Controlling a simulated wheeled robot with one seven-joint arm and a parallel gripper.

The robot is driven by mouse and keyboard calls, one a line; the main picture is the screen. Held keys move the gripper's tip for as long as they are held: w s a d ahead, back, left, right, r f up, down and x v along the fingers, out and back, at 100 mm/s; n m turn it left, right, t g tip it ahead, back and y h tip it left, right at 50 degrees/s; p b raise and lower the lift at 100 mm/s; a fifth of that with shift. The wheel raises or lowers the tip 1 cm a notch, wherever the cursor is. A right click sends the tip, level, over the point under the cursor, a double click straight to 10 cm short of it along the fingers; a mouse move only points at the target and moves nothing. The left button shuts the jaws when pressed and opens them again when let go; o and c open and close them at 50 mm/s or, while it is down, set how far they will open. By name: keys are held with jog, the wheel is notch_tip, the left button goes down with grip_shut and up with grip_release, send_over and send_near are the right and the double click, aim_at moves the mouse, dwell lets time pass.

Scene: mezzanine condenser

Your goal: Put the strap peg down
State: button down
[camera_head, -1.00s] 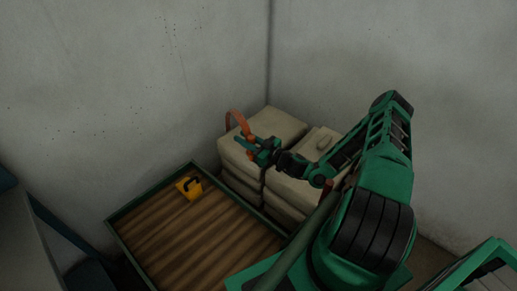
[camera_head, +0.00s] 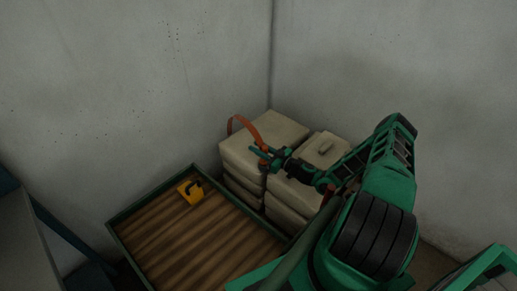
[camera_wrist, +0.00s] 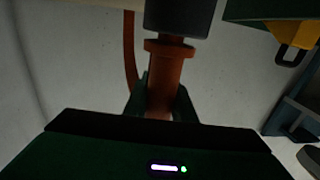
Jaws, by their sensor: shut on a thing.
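The strap peg (camera_wrist: 166,80) is an orange-brown spool-shaped piece with a flared collar. In the wrist view it sits between the fingers of my gripper (camera_wrist: 163,100), which is shut on it. An orange strap (camera_wrist: 130,50) hangs beside it. In the head view, my gripper (camera_head: 262,157) is at the front of the pale stacked blocks (camera_head: 268,132), and the orange strap (camera_head: 245,124) arcs from the left block's top down to it. A dark cylinder (camera_wrist: 180,18) adjoins the collar; I cannot tell whether they touch.
A green-rimmed tray with a ribbed brown floor (camera_head: 175,240) lies left of the blocks. A yellow block with a black handle (camera_head: 190,191) stands at its far end. Most of the tray floor is clear. Concrete walls (camera_head: 130,90) close the corner behind.

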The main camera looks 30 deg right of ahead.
jog(key=shift+f, duration=0.1)
jog(key=c, duration=1.5)
grip_release()
jog(key=v, duration=1.2)
jog(key=shift+s, duration=0.15)
